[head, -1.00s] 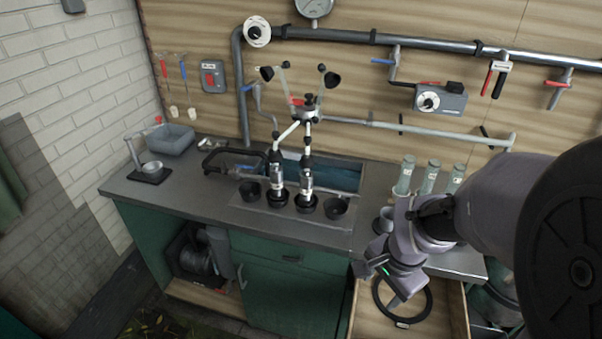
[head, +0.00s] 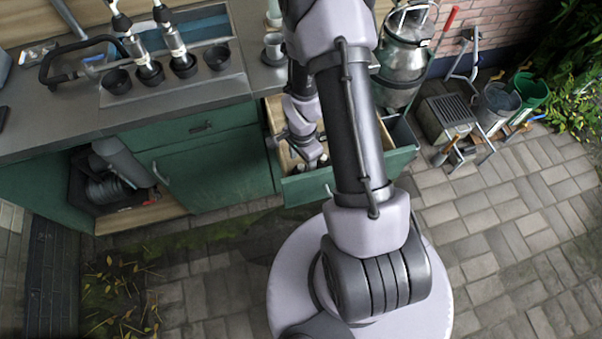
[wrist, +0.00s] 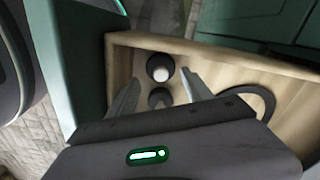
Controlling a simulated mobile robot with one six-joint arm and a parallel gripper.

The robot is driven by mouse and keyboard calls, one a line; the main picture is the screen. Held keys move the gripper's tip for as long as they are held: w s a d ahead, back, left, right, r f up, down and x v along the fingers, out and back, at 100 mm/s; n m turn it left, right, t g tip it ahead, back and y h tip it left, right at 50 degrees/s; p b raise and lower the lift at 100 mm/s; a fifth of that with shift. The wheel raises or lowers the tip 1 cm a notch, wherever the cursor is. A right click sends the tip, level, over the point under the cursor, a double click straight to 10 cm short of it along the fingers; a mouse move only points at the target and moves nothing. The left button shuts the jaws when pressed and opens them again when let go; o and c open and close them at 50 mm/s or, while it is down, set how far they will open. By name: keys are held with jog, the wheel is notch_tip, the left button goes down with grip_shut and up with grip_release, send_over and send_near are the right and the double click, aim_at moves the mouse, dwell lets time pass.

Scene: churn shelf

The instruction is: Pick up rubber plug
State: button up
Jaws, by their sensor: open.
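A dark round piece with a pale centre (wrist: 160,67), which looks like the rubber plug, is in the open wooden drawer (wrist: 222,62) in the wrist view. A second dark round piece (wrist: 160,97) is just below it in the picture; I cannot tell for sure which is the plug. My gripper (wrist: 160,77) is open, one finger to either side of both pieces, touching neither as far as I can see. In the head view my gripper (head: 308,155) points down into the drawer (head: 376,162), and my arm hides much of the inside.
A black ring (wrist: 258,101) lies in the drawer right of my fingers. The drawer's walls stand close around my gripper. In the head view, a metal churn (head: 403,62) stands right of the drawer. The counter (head: 40,125) with black cups is left. Paving at right front is clear.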

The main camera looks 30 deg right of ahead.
aim_at(301, 166)
notch_tip(301, 166, down, 4)
jog(key=shift+w+a+r+b, duration=0.1)
jog(key=shift+w+a+b, duration=0.05)
jog(key=shift+b, duration=0.55)
jog(key=shift+c, duration=1.1)
jog(key=c, duration=0.9)
jog(key=shift+r, duration=0.15)
